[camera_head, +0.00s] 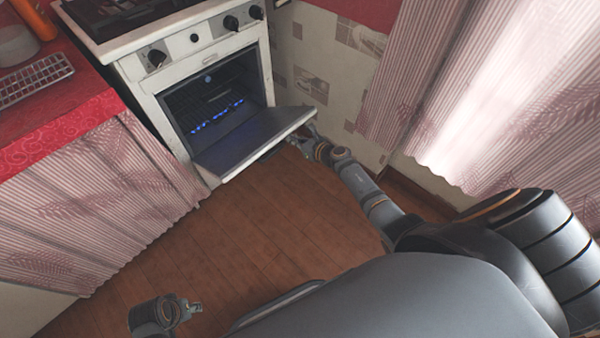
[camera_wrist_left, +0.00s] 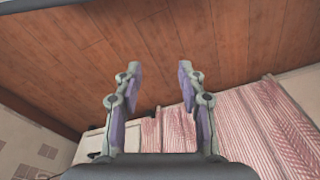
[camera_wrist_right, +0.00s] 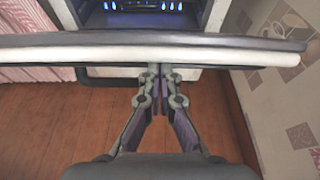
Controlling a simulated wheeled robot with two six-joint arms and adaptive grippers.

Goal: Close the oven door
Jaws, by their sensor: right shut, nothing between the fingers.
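The white oven (camera_head: 145,78) stands at the upper left in the head view, with blue flames lit inside. Its door (camera_head: 250,140) hangs open, tilted outward and down. In the right wrist view the door's edge (camera_wrist_right: 200,56) crosses the upper part. My right gripper (camera_head: 308,132) is shut and empty at the door's right outer corner. Its fingertips (camera_wrist_right: 160,72) meet at the underside of the door edge; whether they touch it I cannot tell. My left gripper (camera_head: 194,306) is low at the left, far from the door. In the left wrist view its fingers (camera_wrist_left: 157,72) are spread and empty.
A red-covered counter (camera_head: 60,120) with a striped curtain (camera_head: 90,205) stands left of the oven. A patterned wall (camera_head: 320,70) and pink curtain (camera_head: 400,110) are close on the right. The wooden floor (camera_head: 210,240) before the oven is clear.

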